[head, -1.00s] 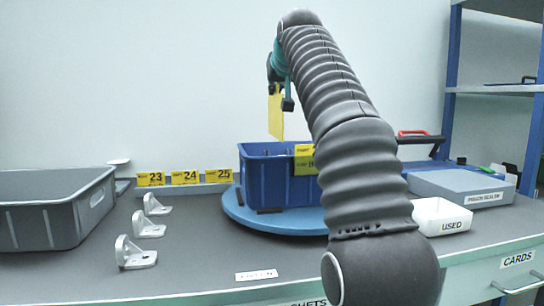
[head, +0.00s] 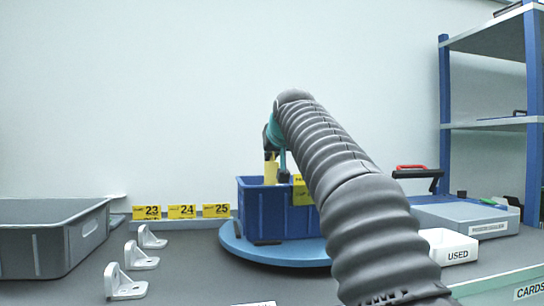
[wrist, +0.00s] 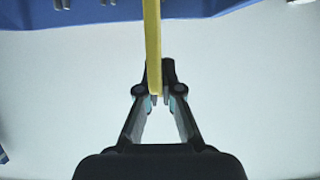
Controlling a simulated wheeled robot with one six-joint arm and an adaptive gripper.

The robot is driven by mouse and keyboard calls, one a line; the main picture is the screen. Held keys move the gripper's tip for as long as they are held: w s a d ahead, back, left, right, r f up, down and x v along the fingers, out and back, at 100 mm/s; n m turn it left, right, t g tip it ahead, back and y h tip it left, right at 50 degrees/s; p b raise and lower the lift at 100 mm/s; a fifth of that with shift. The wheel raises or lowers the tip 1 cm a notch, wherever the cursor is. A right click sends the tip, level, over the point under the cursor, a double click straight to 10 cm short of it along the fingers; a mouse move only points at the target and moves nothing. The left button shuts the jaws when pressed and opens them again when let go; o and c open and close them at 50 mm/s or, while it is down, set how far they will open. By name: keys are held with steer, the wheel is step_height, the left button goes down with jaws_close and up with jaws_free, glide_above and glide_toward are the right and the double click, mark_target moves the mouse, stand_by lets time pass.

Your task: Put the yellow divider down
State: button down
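The yellow divider (head: 270,170) is a thin plate, upright in the head view, with its lower part hidden behind the near wall of the blue crate (head: 278,212). My gripper (head: 274,153) is above the crate in that view. In the wrist view my gripper (wrist: 165,96) is shut on the divider (wrist: 152,45), which is seen edge-on between the fingertips. The blue crate's edge (wrist: 95,14) shows at the top of the wrist view. Whether the divider touches the crate floor is hidden.
The crate stands on a round blue turntable (head: 232,245). A grey bin (head: 40,238) and several metal brackets (head: 123,283) lie to the left. Yellow number cards (head: 181,212) stand behind. A white USED tray (head: 449,247) and a grey case (head: 462,218) are at the right.

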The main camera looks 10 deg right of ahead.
steer(key=shift+f, duration=0.35)
steer(key=shift+f+b, duration=0.3)
steer(key=shift+b, duration=0.15)
steer(key=c, duration=1.3)
jaws_free()
steer(key=shift+r, duration=0.15)
steer(key=shift+r+p, duration=0.25)
steer(key=shift+p, duration=0.1)
steer(key=v, duration=1.2)
steer(key=shift+r, duration=0.3)
steer(key=shift+d, duration=0.1)
